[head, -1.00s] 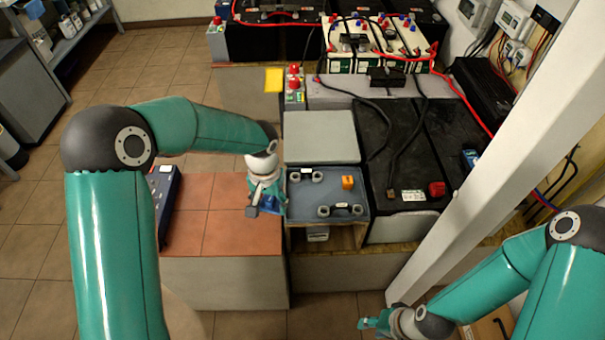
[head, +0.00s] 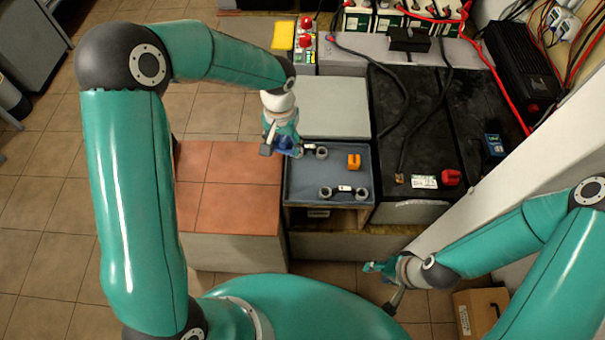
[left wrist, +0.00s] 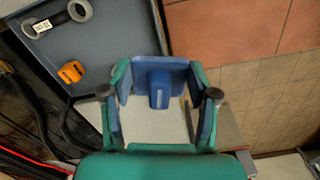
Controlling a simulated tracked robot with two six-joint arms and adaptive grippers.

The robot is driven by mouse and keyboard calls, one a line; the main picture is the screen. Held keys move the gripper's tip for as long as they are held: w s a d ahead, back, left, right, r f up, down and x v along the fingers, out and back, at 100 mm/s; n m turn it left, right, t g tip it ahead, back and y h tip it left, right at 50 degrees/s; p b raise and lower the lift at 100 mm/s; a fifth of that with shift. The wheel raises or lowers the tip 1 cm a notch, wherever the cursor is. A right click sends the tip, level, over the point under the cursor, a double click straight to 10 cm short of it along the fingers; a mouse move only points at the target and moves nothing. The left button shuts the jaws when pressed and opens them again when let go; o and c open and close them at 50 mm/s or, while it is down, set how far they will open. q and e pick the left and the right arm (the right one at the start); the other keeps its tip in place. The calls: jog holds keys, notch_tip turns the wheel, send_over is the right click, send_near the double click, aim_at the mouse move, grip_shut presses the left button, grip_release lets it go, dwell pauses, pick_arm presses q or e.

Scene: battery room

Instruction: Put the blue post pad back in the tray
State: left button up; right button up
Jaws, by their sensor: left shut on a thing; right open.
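The blue post pad (left wrist: 160,88) shows between the fingertips of my left gripper (left wrist: 160,80) in the left wrist view. My left gripper (head: 285,147) is shut on it, at the back left corner of the tray in the head view; the pad is hard to make out there. The tray also shows in the left wrist view (left wrist: 110,38). My right gripper (head: 374,267) is open, low at the front right.
A red-tiled block (head: 230,190) lies left of the tray. A grey slab (head: 333,108) lies behind it. Black batteries with cables (head: 408,125) stand to its right. A pale slanted post (head: 470,215) stands near my right arm. A cardboard box (head: 482,312) is on the floor.

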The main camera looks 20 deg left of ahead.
aim_at(299, 177)
pick_arm(q)
jog(key=shift+w+r, duration=0.1)
pick_arm(e)
jog(key=shift+o, duration=1.2)
jog(key=shift+f, duration=0.1)
pick_arm(q)
jog(key=shift+d+r+m, duration=0.15)
jog(key=shift+r+m, duration=0.05)
jog(key=shift+m, duration=0.4)
pick_arm(e)
jog(key=shift+o, duration=0.9)
jog(key=shift+f, duration=0.15)
pick_arm(q)
jog(key=d+r+m+b, duration=0.4)
jog(key=r+m, duration=0.4)
jog(key=m, duration=0.5)
jog(key=shift+m, duration=0.3)
jog(key=f, duration=1.9)
jog(key=shift+s+a+f, duration=0.1)
jog(key=shift+s+f, duration=0.15)
jog(key=shift+f, duration=0.15)
pick_arm(e)
notch_tip(299, 177, down, 4)
jog(key=shift+r, duration=0.1)
jog(key=shift+s, duration=0.1)
pick_arm(q)
jog(key=shift+f+b, duration=0.1)
jog(key=shift+b, duration=0.2)
jog(key=o, duration=1.3)
jog(key=shift+o, duration=0.2)
